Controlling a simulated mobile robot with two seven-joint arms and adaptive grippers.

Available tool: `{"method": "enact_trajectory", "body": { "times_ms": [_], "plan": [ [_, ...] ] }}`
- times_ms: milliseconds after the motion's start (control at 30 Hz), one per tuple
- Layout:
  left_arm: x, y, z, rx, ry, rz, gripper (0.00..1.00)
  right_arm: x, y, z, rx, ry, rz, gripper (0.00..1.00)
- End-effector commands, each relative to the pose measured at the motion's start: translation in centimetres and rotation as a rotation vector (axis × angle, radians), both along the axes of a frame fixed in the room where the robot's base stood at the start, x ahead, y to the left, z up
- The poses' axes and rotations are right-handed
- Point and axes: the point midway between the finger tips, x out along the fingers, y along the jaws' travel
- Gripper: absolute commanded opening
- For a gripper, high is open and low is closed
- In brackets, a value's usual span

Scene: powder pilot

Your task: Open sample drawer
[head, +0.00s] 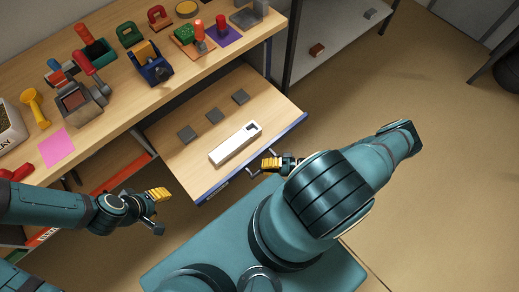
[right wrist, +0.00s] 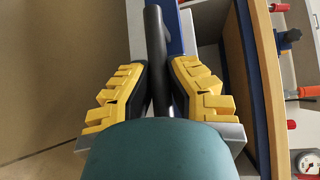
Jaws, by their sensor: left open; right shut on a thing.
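The sample drawer (head: 272,102) is pulled well out from under the workbench. Its wooden inside shows in the head view, with a blue front edge (head: 285,133). A long white block (head: 236,143) and several dark square plates (head: 214,116) lie in it. My right gripper (head: 270,165) is at the drawer's front. In the right wrist view its yellow fingers (right wrist: 160,90) are shut around the dark handle bar (right wrist: 155,40). My left gripper (head: 155,209) is open and empty, left of the drawer front and apart from it.
The bench top (head: 115,120) holds several tools, a pink sheet (head: 56,148) and a yellow funnel-like item (head: 34,105). A red-edged drawer or shelf (head: 118,184) sits below at the left. A grey shelf (head: 335,40) stands at the back right.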

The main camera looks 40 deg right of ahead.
Motion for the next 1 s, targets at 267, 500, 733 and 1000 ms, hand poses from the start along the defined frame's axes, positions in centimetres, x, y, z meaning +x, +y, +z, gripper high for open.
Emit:
{"method": "enact_trajectory", "body": {
  "times_ms": [267,500,733,1000],
  "plan": [
    [0.0,0.0,0.0,0.0,0.0,0.0,0.47,-0.6,0.3,-0.1,0.003,0.003,0.008,0.0],
    [0.0,0.0,0.0,0.0,0.0,0.0,0.47,-0.6,0.3,-0.1,0.002,0.004,0.008,0.27],
    [0.0,0.0,0.0,0.0,0.0,0.0,0.47,-0.5,0.1,-0.1,0.001,0.001,0.004,0.48],
    [0.0,0.0,0.0,0.0,0.0,0.0,0.47,-1.0,-0.7,0.0,-0.003,0.001,0.002,0.48]
  ]
}}
